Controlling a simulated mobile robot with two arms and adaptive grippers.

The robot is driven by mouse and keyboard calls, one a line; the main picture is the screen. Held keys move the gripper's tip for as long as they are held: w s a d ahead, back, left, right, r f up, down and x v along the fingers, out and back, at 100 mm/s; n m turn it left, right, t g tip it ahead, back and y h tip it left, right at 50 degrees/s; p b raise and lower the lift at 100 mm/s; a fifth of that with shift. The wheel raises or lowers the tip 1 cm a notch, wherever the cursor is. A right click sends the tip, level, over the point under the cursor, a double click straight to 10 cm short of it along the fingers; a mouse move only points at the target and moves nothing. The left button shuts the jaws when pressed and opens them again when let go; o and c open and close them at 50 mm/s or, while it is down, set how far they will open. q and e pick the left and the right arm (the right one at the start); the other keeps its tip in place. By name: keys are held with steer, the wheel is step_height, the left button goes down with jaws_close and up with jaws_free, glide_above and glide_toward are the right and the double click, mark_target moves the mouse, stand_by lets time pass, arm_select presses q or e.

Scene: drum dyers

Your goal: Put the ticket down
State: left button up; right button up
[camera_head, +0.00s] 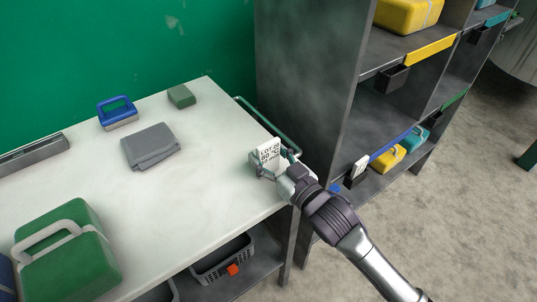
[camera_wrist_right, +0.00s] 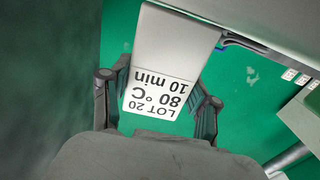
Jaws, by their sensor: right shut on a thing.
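The ticket (camera_head: 268,155) is a small white card with black print. It shows at the right part of the white table, near the table's edge. My right gripper (camera_head: 274,168) is shut on the ticket. In the right wrist view the ticket (camera_wrist_right: 157,95) sits between the two dark fingers (camera_wrist_right: 160,98), and its print reads upside down as "LOT 20, 80 °C, 10 min". Whether the ticket touches the table is hard to tell. My left gripper is not in view.
On the white table (camera_head: 205,185) lie a folded grey cloth (camera_head: 150,146), a blue-handled tool (camera_head: 117,112), a green block (camera_head: 181,96) and a green case (camera_head: 70,262). A grey shelf unit (camera_head: 305,75) stands right of the table. The table's middle is clear.

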steer(key=shift+f, duration=0.1)
steer(key=o, duration=1.1)
steer(key=shift+o, duration=0.2)
steer(key=shift+r, duration=0.2)
steer(key=v, duration=1.2)
steer(key=shift+b, duration=0.35)
steer(key=shift+f, duration=0.1)
